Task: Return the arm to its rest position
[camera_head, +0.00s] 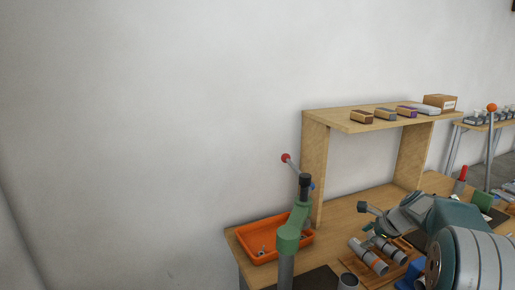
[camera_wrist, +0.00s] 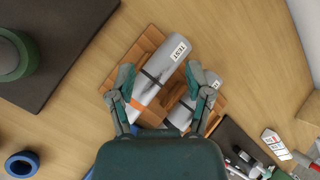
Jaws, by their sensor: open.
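My gripper (camera_wrist: 160,72) is open, its two fingers spread on either side of a grey cylinder (camera_wrist: 168,62) marked TEST in the wrist view. The cylinder has a dark strap and an orange band and lies on a slatted wooden jig (camera_wrist: 125,55). A second grey cylinder (camera_wrist: 182,115) lies beside it, partly hidden by the right finger. In the head view my gripper (camera_head: 368,221) is above the bench, by the cylinders (camera_head: 368,256) on the jig. Nothing shows held between the fingers. I cannot tell the exact height above the cylinders.
A green press (camera_head: 290,235) with a red-knobbed lever stands left of the gripper, in front of an orange tray (camera_head: 262,243). A wooden shelf (camera_head: 365,123) with small boxes rises behind. A blue ring (camera_wrist: 21,165) and a dark mat (camera_wrist: 60,30) lie on the bench.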

